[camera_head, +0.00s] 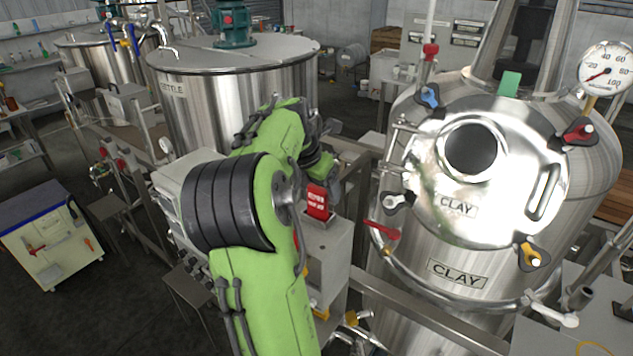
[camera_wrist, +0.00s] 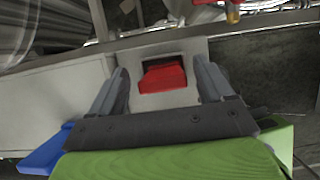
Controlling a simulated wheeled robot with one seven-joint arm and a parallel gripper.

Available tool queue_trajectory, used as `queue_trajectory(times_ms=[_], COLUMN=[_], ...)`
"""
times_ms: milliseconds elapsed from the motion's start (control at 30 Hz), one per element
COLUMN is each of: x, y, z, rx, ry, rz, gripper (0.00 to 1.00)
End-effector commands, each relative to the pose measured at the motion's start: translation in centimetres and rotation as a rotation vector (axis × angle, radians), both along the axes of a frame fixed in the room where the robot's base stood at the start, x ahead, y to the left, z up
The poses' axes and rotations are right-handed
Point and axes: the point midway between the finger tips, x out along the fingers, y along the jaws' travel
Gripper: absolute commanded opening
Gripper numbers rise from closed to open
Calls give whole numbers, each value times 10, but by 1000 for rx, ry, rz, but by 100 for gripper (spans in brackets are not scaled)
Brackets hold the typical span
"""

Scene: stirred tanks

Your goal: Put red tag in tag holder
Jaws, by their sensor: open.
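A red tag (camera_head: 317,202) with white lettering stands up from the top of a grey box (camera_head: 328,240), left of the CLAY tank. In the wrist view the red tag (camera_wrist: 163,77) sits over a dark recess in a pale grey surface. My gripper (camera_wrist: 161,69) is open, with one finger on each side of the tag and visible gaps between. Nothing is held. In the head view my green arm reaches to just above and beside the tag, and the fingertips are not clear. I cannot make out a separate tag holder.
The steel CLAY tank (camera_head: 450,235) with its round lid and coloured clamp knobs stands close on the right. The KETTLE tank (camera_head: 235,95) is behind my arm. A metal rail (camera_wrist: 200,30) runs beyond the tag. A white cabinet (camera_head: 52,240) stands at the far left.

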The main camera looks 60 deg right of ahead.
Motion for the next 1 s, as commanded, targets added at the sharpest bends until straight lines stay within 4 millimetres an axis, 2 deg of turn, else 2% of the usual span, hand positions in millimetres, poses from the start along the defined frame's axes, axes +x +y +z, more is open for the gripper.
queue_trajectory(times_ms=[133, 400, 500, 633, 800, 867, 967, 1000], x=[3, 7, 7, 7, 8, 10, 25, 33], y=[9, 36, 42, 46, 46, 53, 89, 112], z=[24, 89, 103, 110, 109, 107, 97, 92], rx=[-6, -5, -4, -1, 1, 13, 85, 135], ry=[-3, -4, -4, -2, -6, -44, -212, -298], rz=[3, 3, 1, 0, -3, -28, -156, -234], gripper=[80, 80, 80, 80, 80, 80, 80, 80])
